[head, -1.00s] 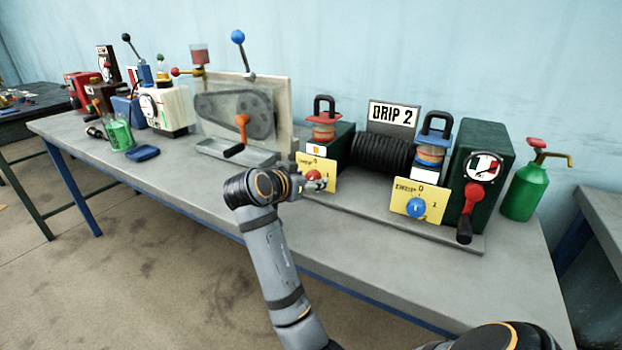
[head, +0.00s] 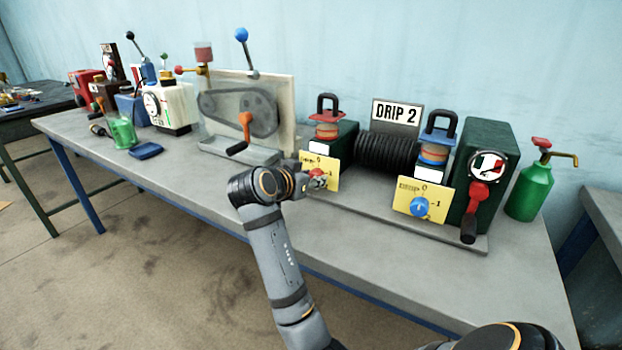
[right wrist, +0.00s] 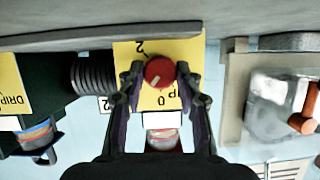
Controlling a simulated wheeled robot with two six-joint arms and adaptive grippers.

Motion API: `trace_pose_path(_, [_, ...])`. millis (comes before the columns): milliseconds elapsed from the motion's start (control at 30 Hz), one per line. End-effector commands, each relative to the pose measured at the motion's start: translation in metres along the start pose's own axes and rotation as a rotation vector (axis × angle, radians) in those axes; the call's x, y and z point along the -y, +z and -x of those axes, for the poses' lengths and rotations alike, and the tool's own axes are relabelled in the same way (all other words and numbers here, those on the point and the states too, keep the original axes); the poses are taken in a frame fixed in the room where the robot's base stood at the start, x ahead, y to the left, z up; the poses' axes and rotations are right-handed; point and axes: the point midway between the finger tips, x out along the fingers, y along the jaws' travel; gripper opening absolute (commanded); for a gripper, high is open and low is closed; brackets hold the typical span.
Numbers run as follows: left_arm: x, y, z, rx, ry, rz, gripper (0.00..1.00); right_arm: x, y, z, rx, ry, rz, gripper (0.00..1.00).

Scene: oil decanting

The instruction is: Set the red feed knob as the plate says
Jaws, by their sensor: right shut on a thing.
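The red feed knob (right wrist: 159,72) sits on the left yellow dial plate (right wrist: 185,48). My right gripper (right wrist: 159,78) is shut on it, one finger on each side. In the right wrist view the dial is upside down, with 0 below the knob and 2 above left; a finger covers the left side. The knob's pale mark points down and left, between the 0 and the covered side. The sign plate (head: 397,113) reads DRIP 2. In the head view my right gripper (head: 312,181) partly hides the red knob. My left gripper is not in view.
A blue knob (head: 420,207) is on the right yellow plate. A red lever with a black grip (head: 469,232) and a green oil can (head: 530,189) stand further right. A tray (head: 236,150) with an orange crank is to the left. The front of the bench is clear.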

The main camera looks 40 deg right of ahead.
Motion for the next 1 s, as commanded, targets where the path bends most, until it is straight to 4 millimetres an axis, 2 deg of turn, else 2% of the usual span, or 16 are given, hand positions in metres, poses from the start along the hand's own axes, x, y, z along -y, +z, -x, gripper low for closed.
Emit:
trace_pose_path(333, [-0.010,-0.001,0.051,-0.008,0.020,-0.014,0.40,-0.002,0.003,-0.002,-0.001,-0.084,-0.201,0.03])
trace_pose_path(700, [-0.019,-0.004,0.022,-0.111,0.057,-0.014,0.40,-0.005,0.004,-0.002,-0.001,-0.179,-0.433,0.03])
trace_pose_path(1000, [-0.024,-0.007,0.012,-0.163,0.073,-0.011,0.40,-0.005,0.003,-0.001,0.001,-0.218,-0.527,0.03])
